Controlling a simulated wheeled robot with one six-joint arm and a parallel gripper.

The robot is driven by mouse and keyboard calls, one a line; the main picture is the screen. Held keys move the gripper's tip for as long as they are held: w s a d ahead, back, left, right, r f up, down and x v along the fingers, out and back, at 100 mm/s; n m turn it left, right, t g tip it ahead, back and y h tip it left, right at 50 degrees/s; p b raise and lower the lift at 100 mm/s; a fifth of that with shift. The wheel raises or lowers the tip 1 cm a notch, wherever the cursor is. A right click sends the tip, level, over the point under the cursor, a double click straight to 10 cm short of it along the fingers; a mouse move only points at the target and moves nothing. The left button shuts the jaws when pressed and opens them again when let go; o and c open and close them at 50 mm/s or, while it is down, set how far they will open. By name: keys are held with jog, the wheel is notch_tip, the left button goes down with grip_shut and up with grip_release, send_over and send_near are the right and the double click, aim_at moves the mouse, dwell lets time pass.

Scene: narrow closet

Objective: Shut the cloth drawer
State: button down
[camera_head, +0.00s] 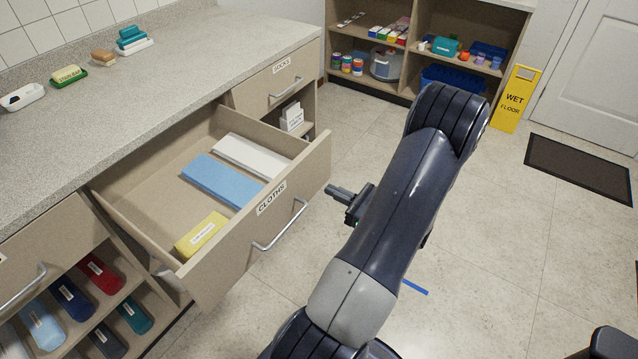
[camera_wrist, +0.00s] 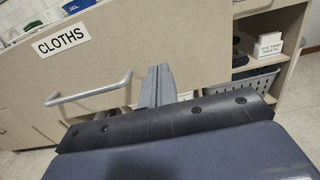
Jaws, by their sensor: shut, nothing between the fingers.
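The cloth drawer (camera_head: 292,205) is pulled out from the counter and its front carries a CLOTHS label and a bar handle (camera_head: 280,226). Inside it lie a blue cloth (camera_head: 218,181), a white cloth (camera_head: 252,156) and a yellow cloth (camera_head: 201,235). My gripper (camera_head: 333,190) is shut and empty, just in front of the right part of the drawer front. In the wrist view the shut fingers (camera_wrist: 158,82) point at the drawer front (camera_wrist: 205,65), to the right of the handle (camera_wrist: 92,92). I cannot tell whether the fingertips touch the front.
Another drawer (camera_head: 275,83) above an open shelf is shut at the right. Soap dishes stand on the counter (camera_head: 190,62). A yellow wet floor sign (camera_head: 516,98) stands at the back right. The floor around my arm is mostly clear.

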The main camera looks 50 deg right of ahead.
aim_at(309, 179)
jog(key=shift+w+a, duration=0.2)
jog(key=shift+w, duration=2.35)
